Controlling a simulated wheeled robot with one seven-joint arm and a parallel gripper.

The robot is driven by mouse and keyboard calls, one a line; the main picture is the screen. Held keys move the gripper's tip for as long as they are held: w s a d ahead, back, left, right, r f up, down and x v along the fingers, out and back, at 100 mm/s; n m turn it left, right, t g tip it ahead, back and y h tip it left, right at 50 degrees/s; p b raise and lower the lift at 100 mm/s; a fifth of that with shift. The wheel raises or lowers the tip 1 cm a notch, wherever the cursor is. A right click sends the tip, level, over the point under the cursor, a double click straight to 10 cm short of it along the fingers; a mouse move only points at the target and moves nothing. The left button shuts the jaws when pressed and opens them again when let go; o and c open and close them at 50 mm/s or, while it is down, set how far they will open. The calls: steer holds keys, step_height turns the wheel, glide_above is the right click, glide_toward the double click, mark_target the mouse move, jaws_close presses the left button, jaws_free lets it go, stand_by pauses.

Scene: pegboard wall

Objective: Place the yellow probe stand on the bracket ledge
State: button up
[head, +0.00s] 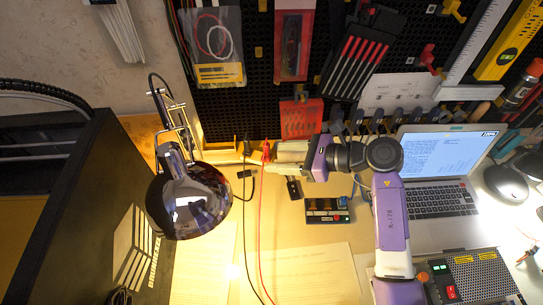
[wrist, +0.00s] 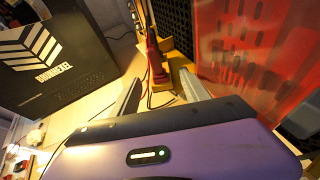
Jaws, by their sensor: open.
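My gripper (head: 272,157) is open at the foot of the pegboard, with its fingers pointing left. In the wrist view its two fingers (wrist: 160,78) are spread, with a red probe (wrist: 153,58) upright beyond them. A yellow piece (wrist: 180,52), which looks like the probe stand, is just behind and right of the red probe. The red probe also shows in the head view (head: 266,150), just left of the fingertips, with a black probe (head: 246,147) beside it. A yellowish ledge (head: 220,156) runs left of the probes. I cannot tell clearly where stand and ledge separate.
A chrome lamp (head: 190,200) stands left of the probes, over the desk. Red and black leads (head: 260,230) trail forward. A small circuit box (head: 328,211) lies below my gripper, and a laptop (head: 440,170) is at right. A red pouch (wrist: 255,60) hangs close on the right.

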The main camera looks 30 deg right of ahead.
steer(key=v, duration=0.9)
steer(key=shift+b, duration=0.35)
steer(key=shift+s+r, duration=0.1)
steer(key=s+a+r+m+t+y, duration=0.3)
steer(key=s+a+r+m+t, duration=0.6)
steer(key=s+a+m, duration=0.6)
steer(key=s+d+f+m+g+h, duration=0.1)
steer(key=s+d+f+m+h, duration=0.1)
steer(key=m, duration=0.8)
steer(key=s+d+f+m+g+h, duration=0.1)
steer(key=s+d+f+m+h, duration=0.2)
steer(key=s+m+h, duration=0.3)
steer(key=s+d+f+m+g+h, duration=0.1)
steer(key=s+f+m+h, duration=0.3)
steer(key=m, duration=1)
steer(key=shift+s+d+g+h, duration=0.3)
steer(key=shift+s+d+g, duration=0.1)
steer(key=shift+s+d, duration=0.4)
